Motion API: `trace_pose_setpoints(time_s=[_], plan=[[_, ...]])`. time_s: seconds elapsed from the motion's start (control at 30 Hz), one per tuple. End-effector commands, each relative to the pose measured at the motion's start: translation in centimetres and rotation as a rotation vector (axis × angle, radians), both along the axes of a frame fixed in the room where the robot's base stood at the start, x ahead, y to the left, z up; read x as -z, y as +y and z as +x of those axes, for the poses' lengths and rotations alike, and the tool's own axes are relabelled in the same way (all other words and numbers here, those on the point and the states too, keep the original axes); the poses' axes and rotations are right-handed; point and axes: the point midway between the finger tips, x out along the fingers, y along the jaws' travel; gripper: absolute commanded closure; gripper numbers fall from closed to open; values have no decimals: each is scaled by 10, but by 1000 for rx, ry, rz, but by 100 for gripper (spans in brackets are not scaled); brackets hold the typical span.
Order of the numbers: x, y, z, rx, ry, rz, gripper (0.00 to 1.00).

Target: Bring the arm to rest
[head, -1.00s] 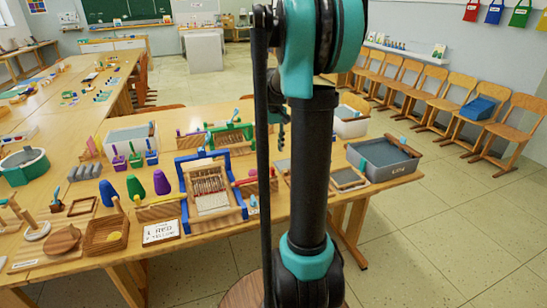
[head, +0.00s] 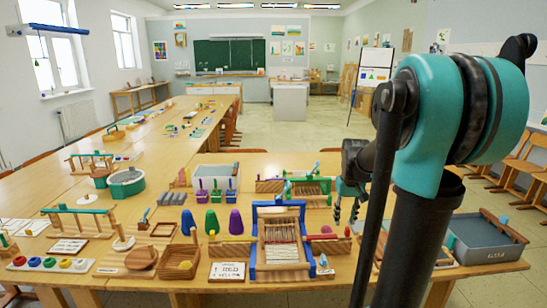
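My arm stands at the right of the head view, a black and teal column with a large teal joint at the top. My gripper (head: 345,212) shows behind the arm's black rod, above the right part of the near table (head: 190,284). Its dark fingers point down and look apart, with no object seen between them. The arm hides part of the gripper and the table behind it. A blue-framed loom (head: 254,245) stands on the table left of the gripper. A green-framed loom (head: 308,185) stands farther back, close to the gripper in the picture.
A grey tub (head: 485,240) sits at the table's right end. Green and purple cones (head: 211,222), a basket (head: 178,262) and a sign card (head: 227,272) stand on the table at the left. Chairs (head: 518,165) line the right wall. The floor (head: 445,135) beyond the table is open.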

Motion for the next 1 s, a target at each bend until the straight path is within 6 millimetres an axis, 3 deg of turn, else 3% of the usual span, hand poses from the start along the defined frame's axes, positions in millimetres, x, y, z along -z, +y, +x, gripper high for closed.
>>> trace_pose_setpoints(time_s=[0.03,0.3,0.5,0.67,1.0], plan=[[11,13,-22,-5,-28,-3,66],[69,61,-118,-5,-181,2,66],[99,77,-165,-5,-255,15,66],[107,80,-177,-2,-275,20,66],[107,80,-177,-2,-276,20,66]])
